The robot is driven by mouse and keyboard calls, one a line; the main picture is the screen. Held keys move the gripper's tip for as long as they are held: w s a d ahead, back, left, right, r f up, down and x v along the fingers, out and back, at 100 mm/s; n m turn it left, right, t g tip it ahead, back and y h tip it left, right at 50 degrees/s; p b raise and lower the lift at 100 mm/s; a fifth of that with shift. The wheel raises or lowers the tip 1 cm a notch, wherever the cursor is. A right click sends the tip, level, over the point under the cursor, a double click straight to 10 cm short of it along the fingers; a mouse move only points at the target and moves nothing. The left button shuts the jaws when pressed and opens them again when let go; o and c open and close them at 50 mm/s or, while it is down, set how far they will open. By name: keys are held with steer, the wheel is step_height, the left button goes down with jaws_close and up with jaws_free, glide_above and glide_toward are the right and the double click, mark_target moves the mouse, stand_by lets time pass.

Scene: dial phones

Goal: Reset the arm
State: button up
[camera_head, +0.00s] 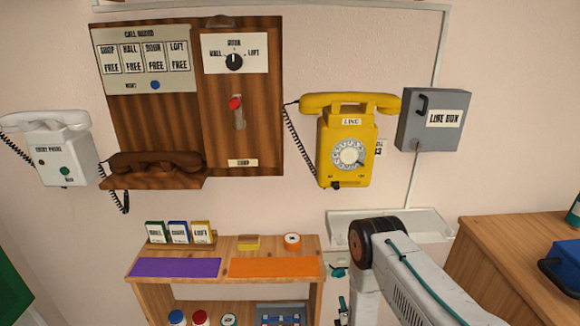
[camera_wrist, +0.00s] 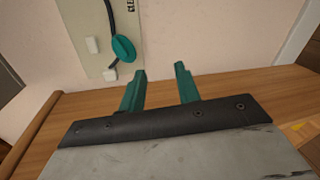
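My gripper (camera_wrist: 160,72) shows in the wrist view with its two green fingers apart and nothing between them. A wooden surface lies below and behind the fingers, and a pale wall is beyond. In the head view my arm (camera_head: 385,262) reaches up from the lower right, in front of the wall, with its dark round joint at the top. The fingers are mostly hidden there behind the arm; a small teal part shows at its left.
A yellow dial phone (camera_head: 348,152), grey box (camera_head: 434,120), wooden switchboard (camera_head: 240,120) with brown handset (camera_head: 155,165) and white phone (camera_head: 55,150) are on the wall. A shelf (camera_head: 225,243) stands below. A teal oval piece (camera_wrist: 123,49) hangs near the fingers.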

steer(key=s+f+m+g, duration=0.3)
steer(key=s+f+g, duration=0.1)
steer(key=f, duration=0.1)
steer(key=s+r+m+g, duration=0.4)
steer(key=r, duration=0.8)
steer(key=s+d+r+m+g, duration=0.1)
steer(key=s+r+m+g, duration=0.35)
steer(key=r, duration=0.75)
steer(key=s+r+m+g, duration=0.3)
steer(key=r+m+g, duration=0.1)
steer(key=r, duration=0.8)
steer(key=s+d+r+m+t, duration=0.1)
steer(key=s+d+r+m, duration=0.1)
steer(key=s+r, duration=1)
steer(key=s+d+r+m+t, duration=0.1)
steer(key=s+d+r+m, duration=0.1)
steer(key=s+r, duration=1)
step_height(320, 180, up, 6)
steer(key=shift+s+f+m, duration=0.25)
steer(key=shift+s+m, duration=0.15)
steer(key=shift+m, duration=0.05)
